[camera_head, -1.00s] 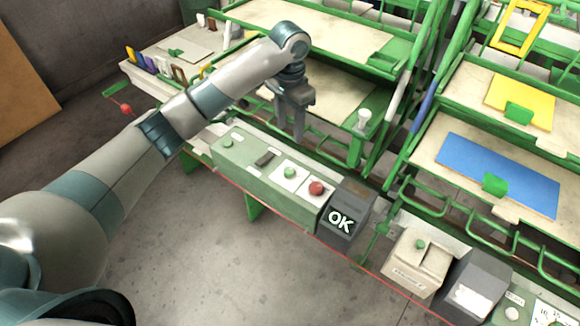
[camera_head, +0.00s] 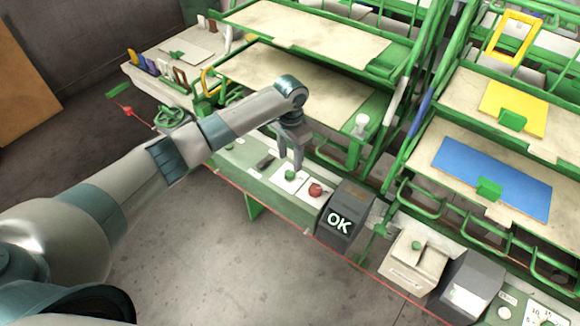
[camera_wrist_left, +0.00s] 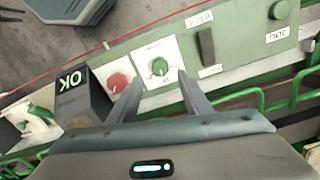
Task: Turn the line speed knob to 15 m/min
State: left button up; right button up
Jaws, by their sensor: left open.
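A green knob (camera_head: 290,175) sits on a white plate with small scale marks on the green control panel. It also shows in the left wrist view (camera_wrist_left: 160,67), between and just beyond my fingertips. The plate's lettering is too small to read for certain. My left gripper (camera_head: 290,163) points down above this knob, open and empty; its spread fingers also show in the left wrist view (camera_wrist_left: 159,82). I see no contact with the knob. A white plate with numbers (camera_head: 546,314) is partly cut off at the bottom right. My right gripper is not in view.
A red knob (camera_head: 316,190) is beside the green one, then a dark box reading OK (camera_head: 339,222). Green-framed shelves (camera_head: 300,85) stand behind; open floor lies in front.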

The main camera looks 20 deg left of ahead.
aim_at(290, 173)
pick_arm(q)
jog(key=shift+f+p, duration=0.55)
jog(key=shift+f, duration=2.6)
jog(key=c, duration=1.1)
